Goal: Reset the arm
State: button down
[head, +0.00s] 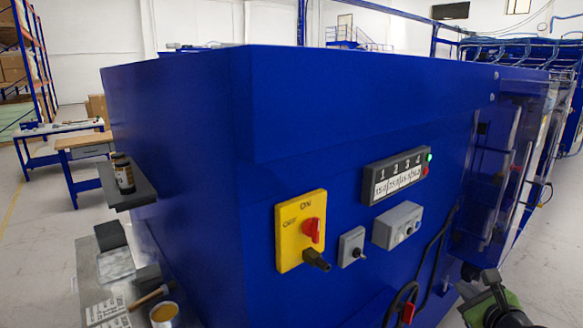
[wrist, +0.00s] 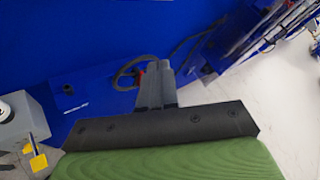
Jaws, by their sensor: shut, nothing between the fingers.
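My gripper (wrist: 157,72) shows in the middle of the wrist view. Its grey fingers are together with nothing between them, and it points toward the blue machine (wrist: 90,40). Part of my arm, green and dark, shows at the lower right of the head view, beside the machine's right end. The gripper's fingertips appear clear of the machine, though the exact gap cannot be told.
The machine carries a yellow switch box (head: 291,250) with a red knob, a numbered counter (head: 396,176) and a grey box (head: 398,225). A side shelf (head: 120,190) holds dark bottles. A steel table (head: 90,272) holds a tin (head: 164,315). Open floor (wrist: 285,110) lies right.

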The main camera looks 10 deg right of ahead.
jog(key=w+a+n+g+y, duration=0.2)
jog(key=w+a+n, duration=0.2)
jog(key=a+n, duration=0.35)
jog(key=s+a+n+g+y, duration=0.2)
jog(key=s+a+n+g, duration=0.15)
jog(key=a+n, duration=0.95)
jog(key=s+a+n+g, duration=0.1)
jog(key=s+a+n, duration=0.4)
jog(key=s, duration=0.4)
jog(key=s+a+n+g, duration=0.2)
jog(key=s+a+n, duration=0.3)
jog(key=s+n, duration=0.2)
jog(key=shift+s+a+r+h, duration=0.2)
jog(key=shift+s+h, duration=0.1)
jog(key=shift+s, duration=0.6)
